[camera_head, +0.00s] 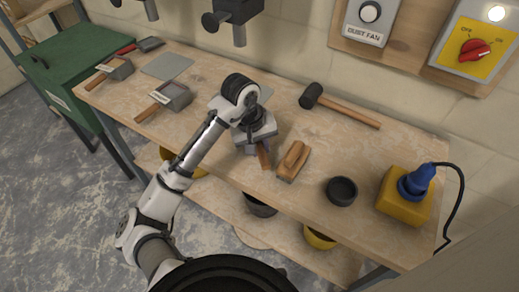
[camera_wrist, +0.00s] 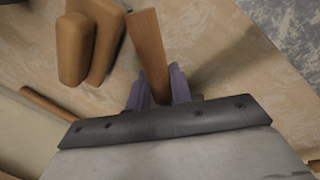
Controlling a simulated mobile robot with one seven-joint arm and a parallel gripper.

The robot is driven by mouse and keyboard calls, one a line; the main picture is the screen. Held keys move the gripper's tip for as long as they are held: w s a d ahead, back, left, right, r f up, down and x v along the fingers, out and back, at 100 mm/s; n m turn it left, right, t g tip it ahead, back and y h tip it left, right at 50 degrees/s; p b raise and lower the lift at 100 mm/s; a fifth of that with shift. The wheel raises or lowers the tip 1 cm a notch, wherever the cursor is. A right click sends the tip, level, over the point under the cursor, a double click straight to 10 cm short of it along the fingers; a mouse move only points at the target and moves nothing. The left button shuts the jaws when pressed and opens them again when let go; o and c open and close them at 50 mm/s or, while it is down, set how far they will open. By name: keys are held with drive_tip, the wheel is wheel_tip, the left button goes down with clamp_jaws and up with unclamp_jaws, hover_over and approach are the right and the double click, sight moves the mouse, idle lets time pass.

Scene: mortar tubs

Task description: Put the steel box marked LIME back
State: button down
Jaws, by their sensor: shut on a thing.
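My gripper (camera_head: 259,145) is over the middle of the bench, shut on a wooden handle (camera_head: 264,156). In the wrist view, the purple fingers (camera_wrist: 158,95) close on both sides of this handle (camera_wrist: 147,45). What the handle belongs to is mostly hidden under my gripper, and I can read no LIME mark on it. Two steel boxes with wooden handles stand at the left of the bench: one near the front (camera_head: 176,94), one farther left (camera_head: 121,67). Pale labels show by both, too small to read.
A wooden float (camera_head: 293,161) lies close right of my gripper. A hammer (camera_head: 340,106) lies behind; a dark bowl (camera_head: 342,191) and a yellow block with a blue top (camera_head: 402,196) stand at right. A grey flat plate (camera_head: 167,66) lies bare at the back left.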

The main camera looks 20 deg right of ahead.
drive_tip(key=shift+x, duration=0.8)
drive_tip(key=shift+a, duration=0.15)
drive_tip(key=shift+f, duration=0.2)
drive_tip(key=c, duration=1.2)
unclamp_jaws()
drive_tip(key=shift+r, duration=0.1)
drive_tip(key=shift+c, duration=0.2)
drive_tip(key=v, duration=1.2)
drive_tip(key=shift+b, duration=0.3)
drive_tip(key=shift+w+r, duration=0.1)
drive_tip(key=shift+r, duration=0.05)
